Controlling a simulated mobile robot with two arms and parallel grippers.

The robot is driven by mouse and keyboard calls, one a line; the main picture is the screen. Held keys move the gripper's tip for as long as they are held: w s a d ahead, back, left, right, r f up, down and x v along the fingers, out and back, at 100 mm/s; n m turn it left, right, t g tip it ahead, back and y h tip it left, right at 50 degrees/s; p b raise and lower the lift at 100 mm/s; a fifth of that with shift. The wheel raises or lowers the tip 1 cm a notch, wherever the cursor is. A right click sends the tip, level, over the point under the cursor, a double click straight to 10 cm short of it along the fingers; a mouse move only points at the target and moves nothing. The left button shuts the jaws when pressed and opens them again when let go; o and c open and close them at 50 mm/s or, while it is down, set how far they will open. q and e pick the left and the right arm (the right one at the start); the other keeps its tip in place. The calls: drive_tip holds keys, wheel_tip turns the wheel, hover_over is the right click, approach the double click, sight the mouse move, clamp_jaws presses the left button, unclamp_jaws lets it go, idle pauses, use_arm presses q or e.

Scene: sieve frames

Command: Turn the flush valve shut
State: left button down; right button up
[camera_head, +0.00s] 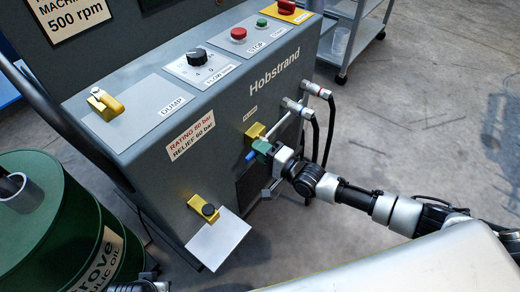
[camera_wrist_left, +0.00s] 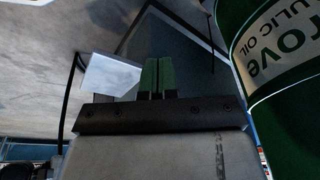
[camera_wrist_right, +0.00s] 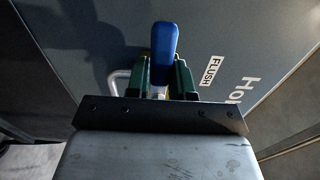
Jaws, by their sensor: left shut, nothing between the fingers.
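The flush valve (camera_head: 256,131) is a yellow block with a blue-tipped lever on the front of the grey Hobstrand machine, below a small label. My right gripper (camera_head: 262,148) is at this lever, and its blue tip (camera_head: 250,156) sticks out past the green fingers to the left.
Two hose fittings (camera_head: 305,98) with black hoses hang right of the valve. A lower yellow fitting (camera_head: 203,208) has a pale plate (camera_head: 218,240) beside it. A DUMP lever (camera_head: 104,105) and knobs sit on top.

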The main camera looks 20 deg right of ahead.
drive_tip(key=o, duration=0.4)
use_arm(q)
drive_tip(key=f+p, duration=0.1)
drive_tip(key=f, duration=0.3)
drive_tip(key=shift+s+f, duration=0.2)
use_arm(e)
drive_tip(key=v, duration=1)
drive_tip(key=shift+s+d, duration=0.3)
